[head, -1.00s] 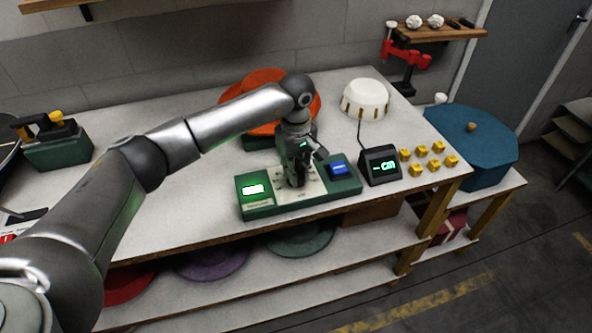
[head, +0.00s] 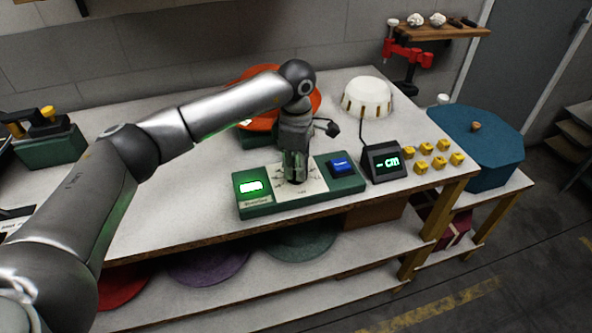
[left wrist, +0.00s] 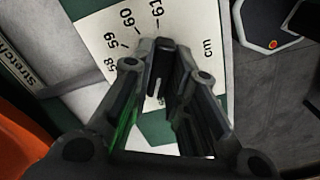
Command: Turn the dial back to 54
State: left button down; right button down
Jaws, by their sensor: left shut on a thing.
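My left gripper (head: 294,176) points down at the white scale plate (head: 316,178) on the green control box (head: 262,207). It is shut on the dial, which it mostly hides in the head view. In the left wrist view a dark upright part of the dial (left wrist: 160,62) shows between the fingers. The scale plate (left wrist: 118,32) there reads 58, 59, 60 and 61, with "cm" at the right. The dial's dark part lies near the 60 and 61 marks; the exact setting cannot be told. My right gripper is not in view.
The box has a lit green display (head: 251,187), too small to read, and a blue button (head: 342,167). A black readout (head: 383,162) showing "- cm" stands to its right, beside several yellow blocks (head: 439,162). An orange hat-like form (head: 255,75) and white dome (head: 367,97) stand behind.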

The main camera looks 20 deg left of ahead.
pick_arm(q)
jog(key=n+b, duration=0.1)
jog(key=n, duration=0.3)
jog(key=shift+n, duration=0.3)
jog(key=n+b, duration=0.1)
jog(key=n, duration=0.3)
jog(key=shift+n, duration=0.3)
jog(key=c, duration=1.4)
grip_release()
notch_tip(320, 180, up, 12)
jog(key=shift+r, duration=0.1)
